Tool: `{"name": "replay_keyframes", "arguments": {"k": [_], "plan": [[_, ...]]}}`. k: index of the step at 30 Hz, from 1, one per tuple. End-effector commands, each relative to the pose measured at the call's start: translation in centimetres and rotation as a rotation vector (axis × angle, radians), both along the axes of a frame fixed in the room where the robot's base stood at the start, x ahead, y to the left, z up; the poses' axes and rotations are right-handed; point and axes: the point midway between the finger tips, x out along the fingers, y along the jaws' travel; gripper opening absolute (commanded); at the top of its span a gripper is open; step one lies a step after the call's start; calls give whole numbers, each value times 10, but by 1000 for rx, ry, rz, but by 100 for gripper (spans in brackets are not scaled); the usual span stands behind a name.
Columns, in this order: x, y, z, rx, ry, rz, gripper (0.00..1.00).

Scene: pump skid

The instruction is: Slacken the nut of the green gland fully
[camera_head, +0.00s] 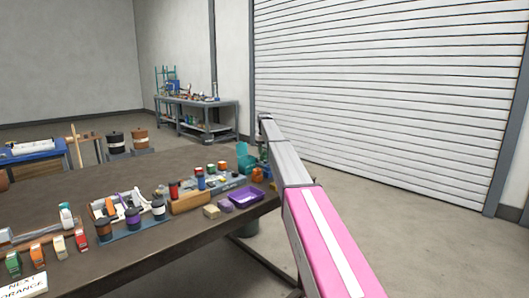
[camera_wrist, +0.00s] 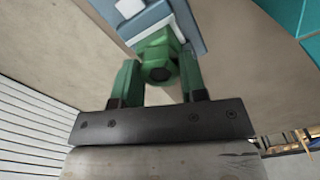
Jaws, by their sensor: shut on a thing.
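The green gland nut (camera_wrist: 158,62) is in the upper middle of the wrist view, with a dark opening at its centre. It sits against a blue-grey block with a pale part (camera_wrist: 153,26). My gripper (camera_wrist: 160,78) has a green finger on each side of the nut and is shut on it. The nut's far side is hidden behind its near face. In the head view my pink and grey arm reaches to the far right end of the brown table, and the gland cannot be made out there.
The brown table (camera_head: 150,262) holds a purple tray (camera_head: 246,197), a teal container (camera_head: 244,157), an orange item (camera_head: 258,174) and several small bottles and blocks close to my arm. A workbench (camera_head: 197,103) stands behind. The floor on the right, before the shutter, is clear.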

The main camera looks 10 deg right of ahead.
Motion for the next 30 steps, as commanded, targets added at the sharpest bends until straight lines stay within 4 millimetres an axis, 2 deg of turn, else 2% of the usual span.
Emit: {"name": "replay_keyframes", "arguments": {"k": [18,30], "plan": [[0,-1,0,0,0,575,15],[1,-1,0,0,0,831,15]]}}
